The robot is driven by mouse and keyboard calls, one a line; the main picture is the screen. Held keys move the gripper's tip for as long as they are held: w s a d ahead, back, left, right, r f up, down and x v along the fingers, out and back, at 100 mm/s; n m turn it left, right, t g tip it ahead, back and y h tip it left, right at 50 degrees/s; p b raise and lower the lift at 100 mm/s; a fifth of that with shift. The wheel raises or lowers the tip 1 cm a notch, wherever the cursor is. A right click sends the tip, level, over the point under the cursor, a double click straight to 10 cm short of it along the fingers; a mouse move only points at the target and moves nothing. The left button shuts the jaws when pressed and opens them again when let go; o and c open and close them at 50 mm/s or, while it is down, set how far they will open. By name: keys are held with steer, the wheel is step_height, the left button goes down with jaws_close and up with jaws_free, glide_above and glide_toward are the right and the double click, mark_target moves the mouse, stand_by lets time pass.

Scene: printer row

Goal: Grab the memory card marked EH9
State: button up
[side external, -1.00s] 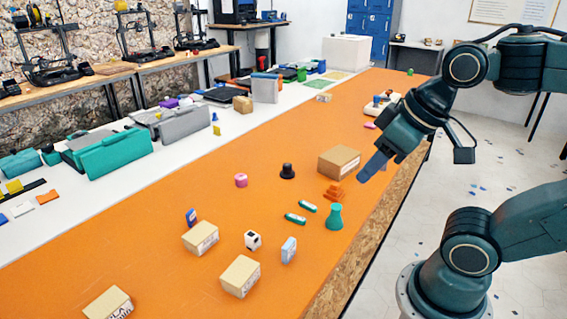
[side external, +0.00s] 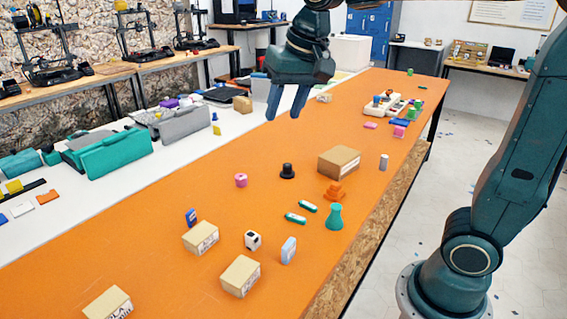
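Two small upright card-like pieces stand on the orange table (side external: 130,245). One is dark blue (side external: 191,217), behind a cardboard box; the other is light blue (side external: 289,250), near the front. No EH9 mark is readable, so I cannot tell which piece, if either, is the memory card. My gripper (side external: 285,114) is raised over the far part of the table, pointing down. Its two blue fingers are apart with nothing between them. It is well away from both pieces.
The table's left middle is clear.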

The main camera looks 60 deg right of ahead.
steer(key=w+a+f+m+g, duration=0.1)
steer(key=w+f+m, duration=0.15)
steer(key=w, duration=0.75)
steer(key=m+g, duration=0.3)
steer(key=m, duration=0.5)
glide_above(190, 211)
step_height(190, 211, down, 21)
steer(key=shift+w+f, duration=0.15)
steer(key=shift+f, duration=0.1)
steer(key=shift+f, duration=0.1)
steer(key=shift+f, duration=4.2)
